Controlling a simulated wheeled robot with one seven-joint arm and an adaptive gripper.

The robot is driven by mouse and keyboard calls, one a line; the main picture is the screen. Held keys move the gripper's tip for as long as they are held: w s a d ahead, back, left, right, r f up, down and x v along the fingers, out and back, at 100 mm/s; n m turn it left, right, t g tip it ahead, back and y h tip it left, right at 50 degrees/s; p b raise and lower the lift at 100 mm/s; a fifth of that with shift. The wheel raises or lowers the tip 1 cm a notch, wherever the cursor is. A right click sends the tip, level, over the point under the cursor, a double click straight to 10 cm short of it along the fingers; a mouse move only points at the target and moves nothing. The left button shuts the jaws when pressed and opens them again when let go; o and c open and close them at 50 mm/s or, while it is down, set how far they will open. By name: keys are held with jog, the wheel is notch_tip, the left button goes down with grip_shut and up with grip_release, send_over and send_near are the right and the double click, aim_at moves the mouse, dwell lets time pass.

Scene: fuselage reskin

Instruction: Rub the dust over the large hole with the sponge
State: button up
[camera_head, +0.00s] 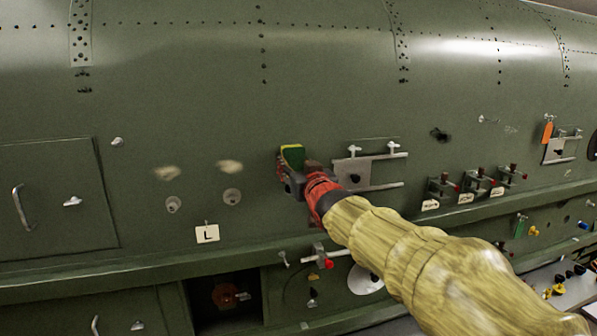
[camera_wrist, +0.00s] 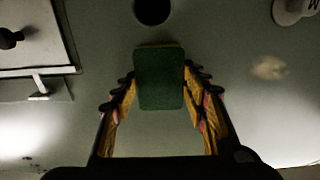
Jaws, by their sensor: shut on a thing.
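My gripper (camera_head: 292,175) is shut on a green and yellow sponge (camera_head: 292,156), in front of the green fuselage skin. In the wrist view the sponge (camera_wrist: 160,78) sits between the fingers, green face towards the camera. A dark round hole (camera_wrist: 153,10) lies beyond the sponge's far end in that view; my gripper and arm hide that spot in the head view. Two pale dust patches lie left of the gripper, one nearer (camera_head: 229,167) and one farther (camera_head: 166,173). One dust patch (camera_wrist: 268,67) shows in the wrist view. Sponge contact with the skin cannot be told.
Round fittings (camera_head: 231,196) sit below the dust patches, with a label marked L (camera_head: 207,234) lower down. A metal plate with rails (camera_head: 368,172) is just right of my gripper. Red-knobbed clamps (camera_head: 476,186) stand farther right. A ledge (camera_head: 130,271) runs below.

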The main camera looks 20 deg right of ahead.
jog(key=a+b, duration=0.1)
jog(key=b, duration=0.2)
jog(key=shift+a+f, duration=0.15)
jog(key=shift+a, duration=0.1)
jog(key=shift+a+b, duration=0.2)
jog(key=shift+b, duration=1)
jog(key=a+b, duration=0.1)
jog(key=b, duration=0.2)
jog(key=shift+a, duration=0.15)
jog(key=shift+s+b, duration=1.7)
jog(key=shift+s, duration=1.2)
jog(key=shift+s, duration=0.15)
